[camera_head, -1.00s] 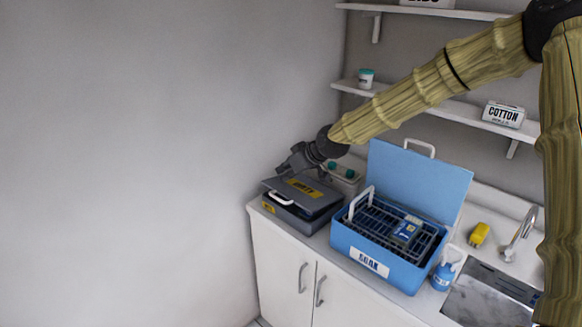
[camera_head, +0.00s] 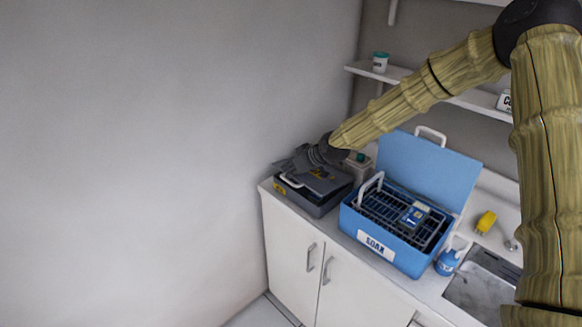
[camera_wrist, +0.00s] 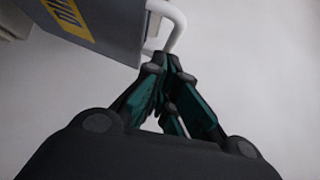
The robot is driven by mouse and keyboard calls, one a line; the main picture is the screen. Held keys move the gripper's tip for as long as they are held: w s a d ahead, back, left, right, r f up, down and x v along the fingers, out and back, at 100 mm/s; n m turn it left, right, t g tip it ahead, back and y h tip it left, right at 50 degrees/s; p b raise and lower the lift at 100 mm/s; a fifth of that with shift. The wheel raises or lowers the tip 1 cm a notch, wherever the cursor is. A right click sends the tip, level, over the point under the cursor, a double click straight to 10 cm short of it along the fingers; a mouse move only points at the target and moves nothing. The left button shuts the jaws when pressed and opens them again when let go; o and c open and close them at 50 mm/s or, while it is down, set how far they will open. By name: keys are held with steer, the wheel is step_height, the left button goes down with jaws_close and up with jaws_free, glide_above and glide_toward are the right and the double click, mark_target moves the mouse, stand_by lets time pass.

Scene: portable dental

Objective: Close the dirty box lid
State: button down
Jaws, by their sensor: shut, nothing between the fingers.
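The dirty box (camera_head: 318,208) is a dark grey box at the left end of the counter. Its grey lid (camera_head: 336,184) lies low over it, with a yellow label and a white handle (camera_head: 291,182) at the front. I cannot tell whether the lid sits flush on the rim. My gripper (camera_head: 283,164) is over the left part of the lid and partly hides it. In the wrist view, my gripper (camera_wrist: 168,62) is shut and empty, its fingertips close by the white handle (camera_wrist: 172,28). The lid (camera_wrist: 112,25) shows at upper left there. Touching or apart is unclear.
A blue box (camera_head: 400,255) with its lid up stands just right of the dirty box. The wall is close on the left. A sink (camera_head: 485,290) and yellow item (camera_head: 486,222) are farther right.

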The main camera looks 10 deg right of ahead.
steer(key=shift+s+a+f+n+b, duration=0.15)
steer(key=shift+a+f+b, duration=0.1)
steer(key=shift+f+b, duration=0.4)
steer(key=shift+s+a+f+n+b, duration=0.1)
steer(key=shift+a+f+n+b, duration=0.1)
steer(key=shift+f+b, duration=0.4)
steer(key=shift+t+h, duration=0.3)
steer(key=f+b, duration=0.3)
steer(key=f, duration=0.1)
steer(key=shift+s+a, duration=0.4)
steer(key=shift+f, duration=0.15)
